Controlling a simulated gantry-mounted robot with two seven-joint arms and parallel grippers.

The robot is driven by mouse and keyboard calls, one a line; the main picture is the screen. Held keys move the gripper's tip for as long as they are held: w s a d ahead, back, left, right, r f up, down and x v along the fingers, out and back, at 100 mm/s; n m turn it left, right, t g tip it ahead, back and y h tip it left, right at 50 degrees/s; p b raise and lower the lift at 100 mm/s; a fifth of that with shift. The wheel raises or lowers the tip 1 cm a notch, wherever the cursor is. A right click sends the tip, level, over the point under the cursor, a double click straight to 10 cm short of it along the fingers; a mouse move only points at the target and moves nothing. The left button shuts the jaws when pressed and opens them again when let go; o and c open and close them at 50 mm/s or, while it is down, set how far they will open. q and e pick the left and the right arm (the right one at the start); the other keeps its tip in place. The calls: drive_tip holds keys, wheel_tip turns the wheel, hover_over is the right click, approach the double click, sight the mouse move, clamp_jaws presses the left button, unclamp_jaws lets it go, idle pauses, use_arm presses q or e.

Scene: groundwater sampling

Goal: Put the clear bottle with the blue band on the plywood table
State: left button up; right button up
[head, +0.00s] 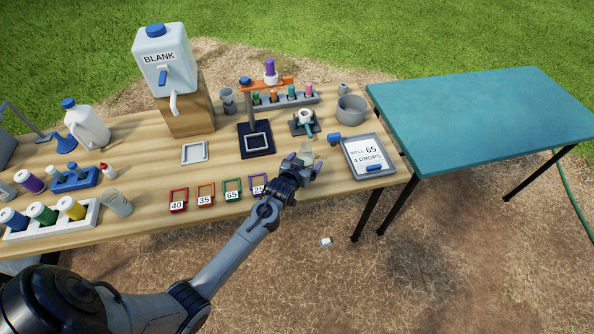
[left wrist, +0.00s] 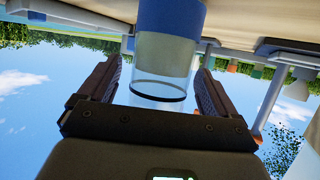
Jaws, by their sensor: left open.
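The plywood table (head: 140,143) is the long light-wood table across the left and middle of the head view. My left gripper (head: 304,165) is open over its front right part, left of the grey tray. In the left wrist view, a clear bottle with a blue band (left wrist: 162,55) is between the two open fingers. I cannot tell whether the fingers touch it. In the head view only a small pale, clear piece shows at the fingertips, mostly hidden by the gripper. Whether the bottle rests on the wood is not clear. My right gripper is not in view.
A grey tray (head: 351,145) with a label lies right of the gripper. Small coloured numbered frames (head: 232,188) stand to its left. A stand (head: 249,125) and a rack (head: 285,102) are behind. A teal table (head: 480,115) is at right, its top clear.

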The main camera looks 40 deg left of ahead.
use_arm(q)
drive_tip(key=s+d+r+m+g+h, duration=0.1)
drive_tip(key=s+d, duration=0.4)
drive_tip(key=s, duration=0.6)
drive_tip(key=s+d+r+m+g+h+p, duration=0.1)
drive_tip(key=s+d+g, duration=0.4)
drive_tip(key=s, duration=0.6)
drive_tip(key=s+d+r+m+g+h+p, duration=0.1)
drive_tip(key=s+d, duration=0.5)
drive_tip(key=s, duration=0.6)
drive_tip(key=r+m+g+h, duration=0.1)
drive_tip(key=m+g, duration=0.1)
drive_tip(key=shift+d+r+m, duration=0.3)
drive_tip(key=shift+d, duration=0.1)
drive_tip(key=shift+r+p, duration=0.15)
drive_tip(key=shift+p, duration=0.2)
